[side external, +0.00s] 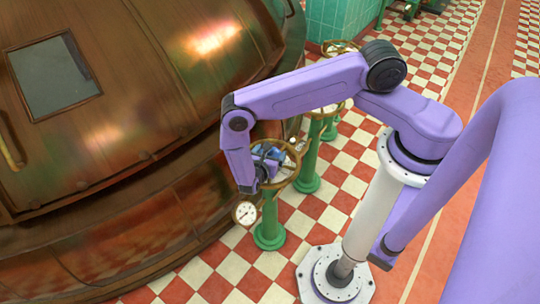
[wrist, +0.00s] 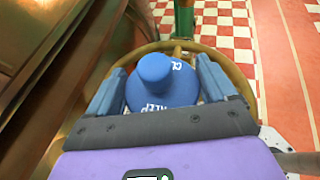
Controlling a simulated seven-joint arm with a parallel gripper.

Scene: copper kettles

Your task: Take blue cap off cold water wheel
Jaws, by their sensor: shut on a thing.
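The blue cap (wrist: 166,82) with white lettering and a round knob on top fills the middle of the wrist view. My gripper (wrist: 160,92) has its two blue-grey fingers on either side of the cap and is shut on it. Behind the cap is the brass rim of the wheel (wrist: 238,72). In the side external view my gripper (side external: 266,160) is over the nearest brass wheel (side external: 291,171) on a green pedestal; the cap there is mostly hidden by the fingers. I cannot tell whether the cap touches the wheel's hub.
The large copper kettle (side external: 110,120) stands close on the left of the wheel. Other wheels on green pedestals (side external: 309,160) stand behind it. A white dial gauge (side external: 245,213) is just below my gripper. Checkered floor (side external: 210,275) is open in front.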

